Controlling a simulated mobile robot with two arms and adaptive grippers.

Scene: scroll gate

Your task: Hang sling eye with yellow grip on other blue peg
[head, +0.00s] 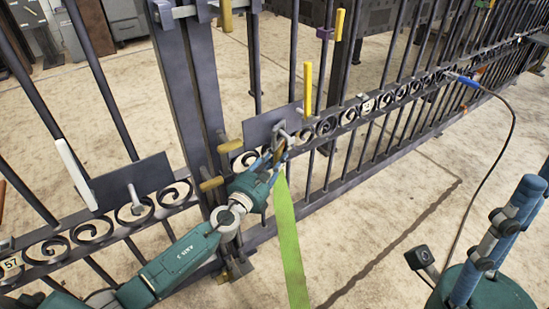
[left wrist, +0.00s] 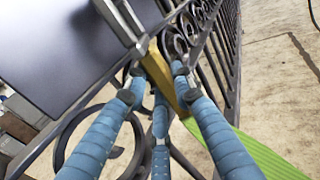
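A green sling (head: 290,245) hangs down from my left gripper (head: 277,152). Its yellow grip (left wrist: 158,72) lies between the blue fingers of my left gripper (left wrist: 160,85) in the left wrist view, and they look closed on it. The green strap (left wrist: 262,158) runs off to the lower right there. The held end is beside a dark plate (head: 262,127) with a metal peg (head: 284,134). Contact with the peg is unclear. A similar plate (head: 120,182) at the left carries a grey peg (head: 134,197). No clearly blue peg shows.
A dark barred gate with a scroll band (head: 372,103) crosses the view. A yellow upright bar (head: 307,90) and a white one (head: 75,172) stand by the plates. A cable with a blue plug (head: 468,81) hangs at the right. The floor (head: 385,195) before the gate is mostly clear.

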